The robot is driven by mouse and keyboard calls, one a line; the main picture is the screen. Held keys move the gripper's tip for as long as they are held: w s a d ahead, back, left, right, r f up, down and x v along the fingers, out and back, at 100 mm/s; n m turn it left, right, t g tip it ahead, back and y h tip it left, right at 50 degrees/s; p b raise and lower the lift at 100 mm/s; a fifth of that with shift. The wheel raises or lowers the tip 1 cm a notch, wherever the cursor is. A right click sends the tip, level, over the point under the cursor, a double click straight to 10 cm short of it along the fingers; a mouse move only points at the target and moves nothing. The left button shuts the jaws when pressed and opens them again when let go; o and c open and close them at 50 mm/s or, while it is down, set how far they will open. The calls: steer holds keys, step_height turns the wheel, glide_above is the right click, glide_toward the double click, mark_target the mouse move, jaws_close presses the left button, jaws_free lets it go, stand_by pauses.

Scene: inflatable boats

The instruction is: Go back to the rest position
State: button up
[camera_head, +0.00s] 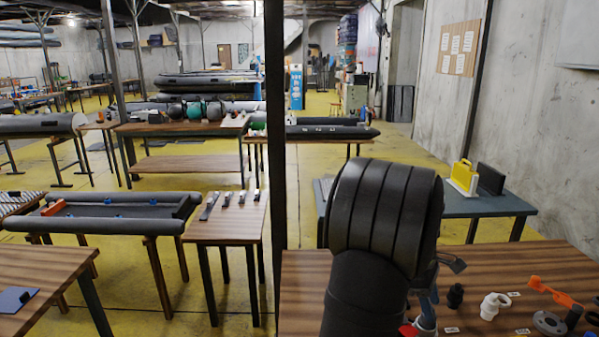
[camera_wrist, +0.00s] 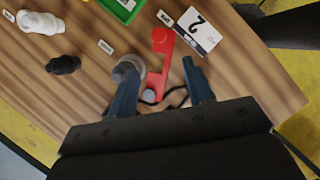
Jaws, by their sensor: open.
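My gripper (camera_wrist: 158,70) is open in the wrist view, with its two blue-grey fingers spread apart over a wooden table (camera_wrist: 265,85). A red tool-like part (camera_wrist: 164,50) lies between and beyond the fingertips. A grey round part (camera_wrist: 128,66) is by the left finger and partly hidden by it. Nothing appears clamped between the fingers; I cannot tell whether they touch either part. In the head view my black arm covers the middle of the table (camera_head: 305,300) and hides most of the gripper.
A white fitting (camera_head: 493,306), a black fitting (camera_head: 455,297), an orange tool (camera_head: 555,291) and a dark flange (camera_head: 549,322) lie right of my arm. A dark post (camera_head: 275,130) stands left of my arm.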

steer(key=x, duration=1.3)
steer(key=v, duration=1.7)
steer(key=x, duration=1.7)
steer(key=shift+w+d+n, duration=0.4)
steer(key=shift+d+n, duration=0.2)
steer(key=shift+d, duration=0.05)
steer(key=shift+a, duration=0.1)
